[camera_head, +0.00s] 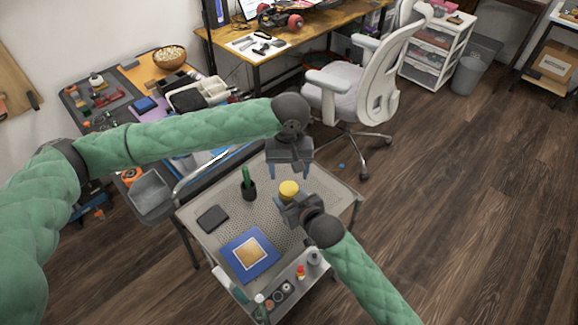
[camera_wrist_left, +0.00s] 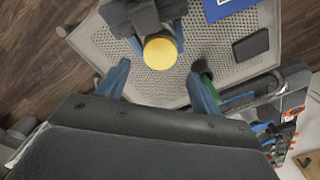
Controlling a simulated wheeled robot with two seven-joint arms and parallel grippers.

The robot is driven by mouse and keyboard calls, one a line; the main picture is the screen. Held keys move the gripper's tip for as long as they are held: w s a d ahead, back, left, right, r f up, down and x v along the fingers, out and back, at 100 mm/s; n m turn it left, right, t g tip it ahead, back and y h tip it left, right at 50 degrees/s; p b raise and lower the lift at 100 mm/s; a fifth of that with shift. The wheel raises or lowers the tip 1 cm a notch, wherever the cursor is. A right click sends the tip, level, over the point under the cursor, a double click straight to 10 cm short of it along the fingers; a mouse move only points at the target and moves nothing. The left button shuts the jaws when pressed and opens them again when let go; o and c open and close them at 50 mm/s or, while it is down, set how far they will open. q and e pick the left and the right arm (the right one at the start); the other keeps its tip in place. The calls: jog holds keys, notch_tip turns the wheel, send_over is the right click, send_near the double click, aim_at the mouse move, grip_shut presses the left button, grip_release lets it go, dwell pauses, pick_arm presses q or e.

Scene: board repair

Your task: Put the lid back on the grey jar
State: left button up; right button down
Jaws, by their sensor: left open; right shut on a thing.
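A round yellow-topped thing (camera_head: 289,187) is held over the perforated cart top (camera_head: 215,245). It also shows as a yellow disc in the left wrist view (camera_wrist_left: 160,52). My right gripper (camera_head: 290,199) is shut on it; I cannot tell whether it is a lid alone or has a jar under it. My left gripper (camera_head: 289,174) is open and empty, just beyond the yellow thing, fingers pointing down. In the left wrist view its fingers (camera_wrist_left: 159,76) stand apart on either side below the disc. A small grey cylinder (camera_head: 314,257), possibly the grey jar, stands at the cart's front right.
On the cart are a blue mat (camera_head: 232,264) bearing a square board (camera_head: 250,254), a dark flat box (camera_head: 212,218) and a black cup (camera_head: 249,191) with a green-handled tool. Several small containers line its front edge. An office chair (camera_head: 345,85) stands behind.

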aim_at(289, 188)
pick_arm(q)
jog(key=shift+f, duration=3.2)
jog(key=c, duration=1)
jog(key=shift+m, duration=0.9)
jog(key=o, duration=1.1)
jog(key=shift+c, duration=0.2)
jog(key=shift+r, duration=0.1)
jog(key=shift+r, duration=2.2)
jog(key=shift+c, duration=0.3)
